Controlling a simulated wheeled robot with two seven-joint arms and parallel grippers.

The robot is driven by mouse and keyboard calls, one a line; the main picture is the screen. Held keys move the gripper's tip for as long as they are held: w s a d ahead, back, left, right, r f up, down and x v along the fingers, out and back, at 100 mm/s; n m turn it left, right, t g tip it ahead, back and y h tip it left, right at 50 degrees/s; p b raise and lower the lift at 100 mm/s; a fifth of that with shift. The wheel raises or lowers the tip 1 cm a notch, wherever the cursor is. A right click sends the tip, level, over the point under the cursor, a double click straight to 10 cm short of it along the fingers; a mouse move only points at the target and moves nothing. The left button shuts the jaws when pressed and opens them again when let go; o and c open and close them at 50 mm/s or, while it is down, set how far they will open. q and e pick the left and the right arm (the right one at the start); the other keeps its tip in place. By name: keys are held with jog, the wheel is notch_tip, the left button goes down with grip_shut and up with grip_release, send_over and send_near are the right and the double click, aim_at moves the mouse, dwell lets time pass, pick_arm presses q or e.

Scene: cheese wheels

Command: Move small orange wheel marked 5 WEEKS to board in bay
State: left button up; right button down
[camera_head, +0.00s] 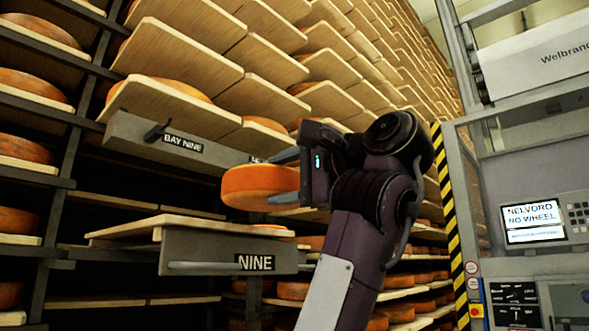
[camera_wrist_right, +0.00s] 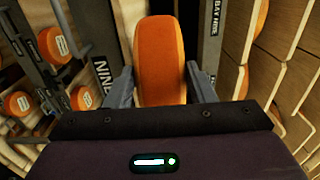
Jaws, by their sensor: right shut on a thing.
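The small orange wheel (camera_head: 250,186) is held in my right gripper (camera_head: 281,178). One finger is above it and one below, and it lies roughly level in the head view. In the right wrist view the wheel (camera_wrist_right: 160,58) sits edge-on between the two fingers (camera_wrist_right: 160,88). I cannot read a 5 WEEKS mark on it. The pale board (camera_head: 125,231) sticks out of the bay below, beside the grey front marked NINE (camera_head: 206,252). The wheel is above and apart from it. A bit of orange (camera_head: 267,226) shows low behind that front. My left gripper is out of view.
A grey beam marked BAY NINE (camera_head: 150,133) runs just above the held wheel. Racks with boards and orange wheels (camera_head: 25,150) fill the left and back. A machine with a NO WHEEL screen (camera_head: 533,216) and a striped post (camera_head: 447,220) stand at the right.

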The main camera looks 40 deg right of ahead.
aim_at(246, 204)
jog(key=shift+w+a+r+p, duration=0.15)
jog(key=shift+w+p, duration=0.5)
jog(key=shift+w, duration=1.65)
jog(key=shift+w+a+r+p, duration=0.2)
jog(key=shift+w+p, duration=0.45)
jog(key=shift+w, duration=1.6)
jog(key=shift+f+b, duration=1.15)
jog(key=shift+f, duration=0.25)
jog(key=shift+f, duration=0.2)
jog(key=c, duration=1)
grip_release()
jog(key=o, duration=0.4)
jog(key=shift+s+a, duration=0.15)
jog(key=shift+s, duration=0.05)
jog(key=shift+o, duration=0.2)
jog(key=shift+w+f, duration=0.15)
jog(key=shift+f, duration=0.05)
jog(key=s+b, duration=0.1)
jog(key=s, duration=0.1)
jog(key=s+b, duration=0.1)
jog(key=s, duration=0.2)
jog(key=s+b, duration=0.1)
jog(key=s, duration=0.2)
jog(key=shift+d+r, duration=0.15)
jog(key=shift+d, duration=0.2)
